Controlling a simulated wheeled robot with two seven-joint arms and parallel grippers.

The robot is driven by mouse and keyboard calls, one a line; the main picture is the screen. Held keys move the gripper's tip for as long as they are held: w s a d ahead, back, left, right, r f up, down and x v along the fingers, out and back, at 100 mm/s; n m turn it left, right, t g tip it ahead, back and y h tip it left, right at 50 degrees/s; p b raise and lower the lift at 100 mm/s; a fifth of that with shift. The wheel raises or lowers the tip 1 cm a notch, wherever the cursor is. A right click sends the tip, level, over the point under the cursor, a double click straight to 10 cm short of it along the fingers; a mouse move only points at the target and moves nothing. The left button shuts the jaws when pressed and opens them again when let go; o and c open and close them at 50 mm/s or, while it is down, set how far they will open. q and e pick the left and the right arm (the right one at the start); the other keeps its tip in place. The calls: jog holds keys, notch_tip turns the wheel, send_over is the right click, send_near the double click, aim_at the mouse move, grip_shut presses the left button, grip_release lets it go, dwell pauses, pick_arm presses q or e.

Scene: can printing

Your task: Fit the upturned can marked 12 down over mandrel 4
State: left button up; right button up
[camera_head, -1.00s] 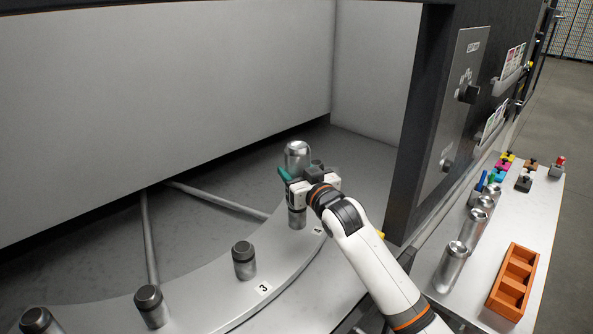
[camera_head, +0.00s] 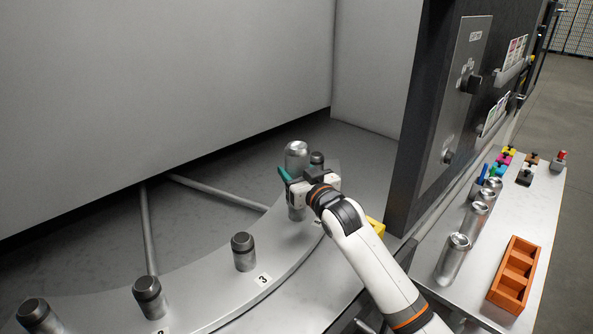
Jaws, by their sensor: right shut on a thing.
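The silver can (camera_head: 297,154) stands upright with its closed, rounded end up. My right gripper (camera_head: 294,180) is shut around it. A short metallic length (camera_head: 297,213) shows directly below the gripper, in line with the can, where mandrel 4 stands. The gripper hides the can's lower edge, so I cannot tell how far the can is over the mandrel. The can's number is not readable. The label beside mandrel 4 is mostly covered by my right arm. My left gripper is not in view.
Mandrel 3 (camera_head: 243,252) and other bare dark-topped mandrels (camera_head: 149,297) stand along the curved grey plate (camera_head: 210,289). One (camera_head: 317,158) is close behind the can. A dark machine post (camera_head: 420,140) rises on the right. The side table (camera_head: 485,268) holds several cans and an orange tray (camera_head: 494,297).

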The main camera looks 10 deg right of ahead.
jog(key=shift+f+b, duration=1.3)
jog(key=shift+f, duration=1.15)
jog(key=o, duration=1)
jog(key=shift+r, duration=0.1)
jog(key=shift+s+d, duration=0.15)
jog(key=shift+s, duration=0.35)
jog(key=b+v, duration=0.2)
jog(key=v, duration=0.9)
jog(key=shift+b, duration=0.3)
